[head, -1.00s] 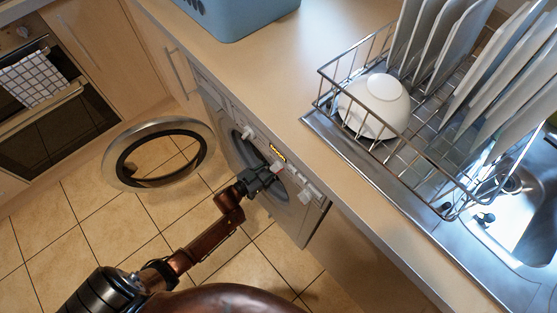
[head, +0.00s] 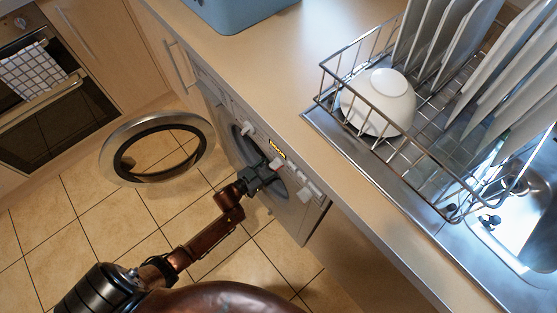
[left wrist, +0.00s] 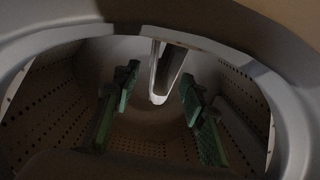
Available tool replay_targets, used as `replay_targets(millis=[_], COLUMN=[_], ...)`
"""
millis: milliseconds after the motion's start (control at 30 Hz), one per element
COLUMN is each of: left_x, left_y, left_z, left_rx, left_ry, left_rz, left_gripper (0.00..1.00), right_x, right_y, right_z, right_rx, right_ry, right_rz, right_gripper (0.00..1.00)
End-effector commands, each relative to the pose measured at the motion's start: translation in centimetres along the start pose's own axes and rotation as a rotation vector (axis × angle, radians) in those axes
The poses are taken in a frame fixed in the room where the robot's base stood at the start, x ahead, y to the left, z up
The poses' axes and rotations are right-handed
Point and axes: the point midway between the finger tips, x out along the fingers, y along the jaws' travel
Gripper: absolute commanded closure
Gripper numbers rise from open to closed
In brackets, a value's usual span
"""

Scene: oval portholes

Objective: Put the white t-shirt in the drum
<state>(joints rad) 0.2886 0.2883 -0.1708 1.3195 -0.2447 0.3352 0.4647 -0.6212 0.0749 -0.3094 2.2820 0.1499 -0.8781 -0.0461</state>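The washing machine (head: 302,222) stands under the counter with its round door (head: 112,165) swung wide open to the left. My left gripper (head: 262,176) is at the machine's round opening, its fingertips hidden in the head view. The left wrist view looks through the opening into the perforated drum (left wrist: 60,88). There the two green-padded fingers of my left gripper (left wrist: 160,112) are spread apart with nothing between them. A pale rib (left wrist: 160,85) shows behind them in the drum. I see no white t-shirt in either view. My right gripper is not in view.
The counter (head: 240,65) runs above the machine, with a blue basket (head: 235,12) at the back. A wire dish rack (head: 335,95) holds a white bowl (head: 380,103) and several plates beside the sink (head: 510,225). An oven (head: 50,110) stands left. The tiled floor is clear.

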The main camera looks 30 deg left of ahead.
Motion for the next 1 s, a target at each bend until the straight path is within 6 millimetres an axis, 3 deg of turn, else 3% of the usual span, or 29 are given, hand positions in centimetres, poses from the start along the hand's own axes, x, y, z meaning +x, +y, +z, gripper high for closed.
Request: replay_targets(millis=[367,800,1000], left_x=[-0.8,-9.1,-11.5], left_y=[0.0,0.0,-0.1], left_z=[0.2,0.1,0.1], left_rx=[-0.001,-0.001,0.0], left_ry=[-0.004,-0.003,-0.002], left_rz=[-0.001,-0.001,-0.001], left_gripper=[0.59,0.59,0.59], right_x=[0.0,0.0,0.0], right_y=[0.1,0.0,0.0], right_z=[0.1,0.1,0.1], right_rx=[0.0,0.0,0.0], right_ry=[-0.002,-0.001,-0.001], right_rz=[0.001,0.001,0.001], right_gripper=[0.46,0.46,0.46])
